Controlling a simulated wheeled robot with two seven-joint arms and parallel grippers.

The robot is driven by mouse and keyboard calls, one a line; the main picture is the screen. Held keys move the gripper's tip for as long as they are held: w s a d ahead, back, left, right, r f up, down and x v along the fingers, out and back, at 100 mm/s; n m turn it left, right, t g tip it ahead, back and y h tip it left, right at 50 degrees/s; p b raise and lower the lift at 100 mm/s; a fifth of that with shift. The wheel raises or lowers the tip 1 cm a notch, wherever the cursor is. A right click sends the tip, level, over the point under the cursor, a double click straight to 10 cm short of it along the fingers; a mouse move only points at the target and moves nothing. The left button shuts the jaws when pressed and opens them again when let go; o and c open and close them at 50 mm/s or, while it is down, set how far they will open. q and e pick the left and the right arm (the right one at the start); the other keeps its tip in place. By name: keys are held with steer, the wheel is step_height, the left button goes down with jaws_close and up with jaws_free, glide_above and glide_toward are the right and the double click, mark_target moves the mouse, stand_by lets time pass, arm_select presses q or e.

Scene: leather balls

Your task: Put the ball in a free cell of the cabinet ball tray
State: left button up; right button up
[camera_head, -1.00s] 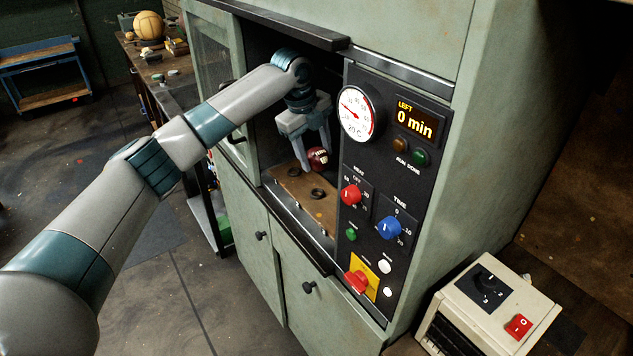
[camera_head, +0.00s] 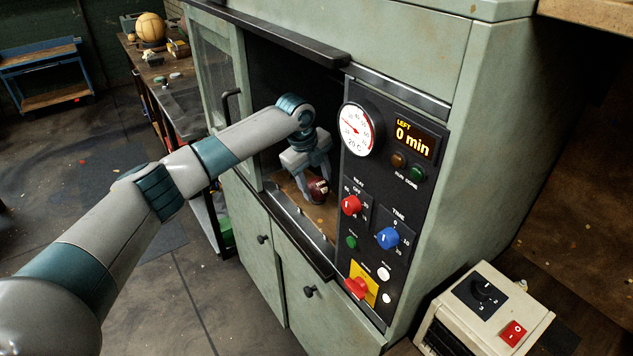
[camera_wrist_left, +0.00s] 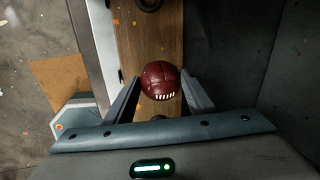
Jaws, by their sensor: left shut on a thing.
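The ball is dark red leather with white lacing. In the head view the ball (camera_head: 317,190) is between the fingers of my left gripper (camera_head: 312,193), inside the cabinet opening. In the left wrist view the ball (camera_wrist_left: 161,80) sits between the two fingertips, and my left gripper (camera_wrist_left: 160,88) is shut on it. The wooden ball tray (camera_head: 320,217) lies below, inside the cabinet, and shows in the left wrist view (camera_wrist_left: 150,45) with a dark ring at its top. The gripper and ball hide part of the tray. My right gripper is not in view.
The control panel (camera_head: 385,200) with gauge and knobs borders the opening on the right. An open glass door (camera_head: 217,75) stands at its left. A dark sill (camera_head: 295,235) runs along the front. A cream switch box (camera_head: 483,310) is at the lower right.

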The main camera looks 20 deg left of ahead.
arm_select(q)
steer(key=shift+f, duration=0.2)
steer(key=shift+f, duration=0.1)
steer(key=o, duration=1.1)
steer(key=shift+s+a+r, duration=0.1)
steer(key=shift+r, duration=0.55)
steer(key=b+v, duration=0.3)
steer(key=v, duration=0.8)
